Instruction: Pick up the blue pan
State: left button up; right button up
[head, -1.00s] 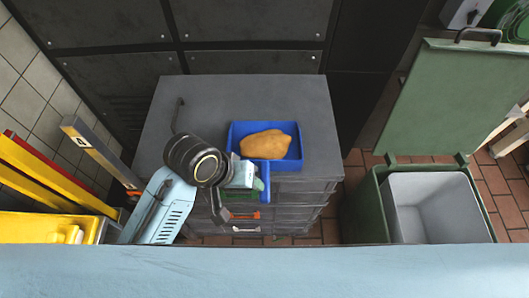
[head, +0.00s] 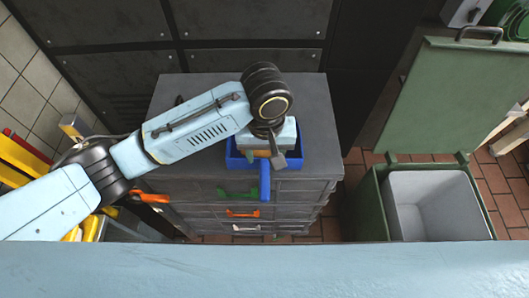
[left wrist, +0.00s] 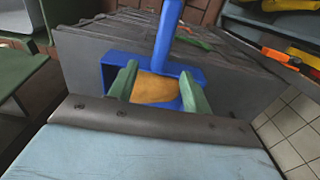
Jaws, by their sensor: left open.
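The blue pan (head: 234,162) sits on top of the grey drawer cabinet, with its handle (head: 265,182) pointing toward the cabinet's front edge. It also shows in the left wrist view (left wrist: 112,60), with an orange-brown bread-like piece (left wrist: 152,90) inside. My left gripper (head: 268,158) is over the pan and hides much of it in the head view. In the left wrist view its two green fingers (left wrist: 158,72) are spread apart over the pan, with nothing held between them. Whether they touch the pan is unclear. My right gripper is not in view.
The grey cabinet (head: 320,120) has drawers with green, orange and white handles on its front. A green bin (head: 365,205) with its lid raised stands at the right. Yellow items stand at the left. The cabinet top right of the pan is clear.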

aim_at(264, 167)
pick_arm(q)
notch_tip(264, 167, down, 5)
jog(key=shift+r, duration=0.1)
jog(key=shift+w+a+f+b, duration=0.1)
jog(key=shift+f+b, duration=0.1)
jog(key=shift+f, duration=0.7)
jog(key=shift+w+d+f+b, duration=0.1)
jog(key=shift+w+f+b, duration=0.1)
jog(key=shift+f, duration=0.7)
jog(key=shift+w+a+f+b, duration=0.1)
jog(key=shift+f+b, duration=0.1)
jog(key=shift+f, duration=0.7)
grip_shut()
